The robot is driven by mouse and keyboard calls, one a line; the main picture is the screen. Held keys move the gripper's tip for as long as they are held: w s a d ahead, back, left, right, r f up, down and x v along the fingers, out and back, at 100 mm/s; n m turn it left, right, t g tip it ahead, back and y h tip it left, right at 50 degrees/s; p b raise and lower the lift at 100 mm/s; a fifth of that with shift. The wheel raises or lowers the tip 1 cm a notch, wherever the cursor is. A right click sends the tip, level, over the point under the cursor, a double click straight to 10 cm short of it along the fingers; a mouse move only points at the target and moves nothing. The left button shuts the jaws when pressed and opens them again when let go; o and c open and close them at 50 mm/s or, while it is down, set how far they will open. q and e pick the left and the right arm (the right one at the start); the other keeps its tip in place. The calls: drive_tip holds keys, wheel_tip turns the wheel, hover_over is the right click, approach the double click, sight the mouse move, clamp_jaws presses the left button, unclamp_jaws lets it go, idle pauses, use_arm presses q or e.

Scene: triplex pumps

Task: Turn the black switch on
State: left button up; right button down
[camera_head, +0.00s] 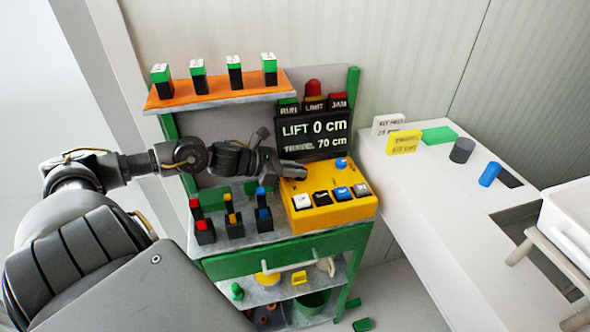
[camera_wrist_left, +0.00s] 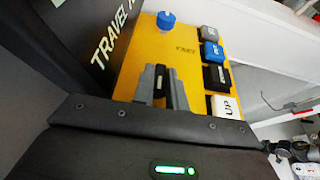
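The yellow control box (camera_head: 335,209) stands on the cart's top and also shows in the wrist view (camera_wrist_left: 187,47). A black switch (camera_head: 322,198) sits in its front row between a white one and a blue one; it also shows in the wrist view (camera_wrist_left: 217,77), beside the white "UP" button (camera_wrist_left: 225,107). My left gripper (camera_head: 297,171) is over the box's back left part. In the wrist view its grey fingers (camera_wrist_left: 161,84) are close together, left of the black switch and apart from it. A narrow dark strip shows between them; I cannot tell what it is. My right gripper is not visible.
A blue knob (camera_head: 341,163) is at the box's back. The display (camera_head: 316,135) reading "LIFT 0 cm, TRAVEL 70 cm" stands behind. Several black blocks with red, yellow and blue tops (camera_head: 233,217) stand left. An orange shelf (camera_head: 220,92) is above. A white table (camera_head: 435,215) is right.

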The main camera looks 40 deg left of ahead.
use_arm(q)
clamp_jaws()
drive_tip(key=shift+s+d+f+n+y, duration=0.1)
drive_tip(key=shift+n+y, duration=0.4)
drive_tip(key=shift+y, duration=0.1)
drive_tip(key=shift+d+n+t+y+b, duration=0.1)
drive_tip(key=shift+n+t+y+b, duration=0.65)
drive_tip(key=shift+n+y, duration=0.25)
drive_tip(key=o, duration=0.5)
unclamp_jaws()
drive_tip(key=shift+r, duration=0.2)
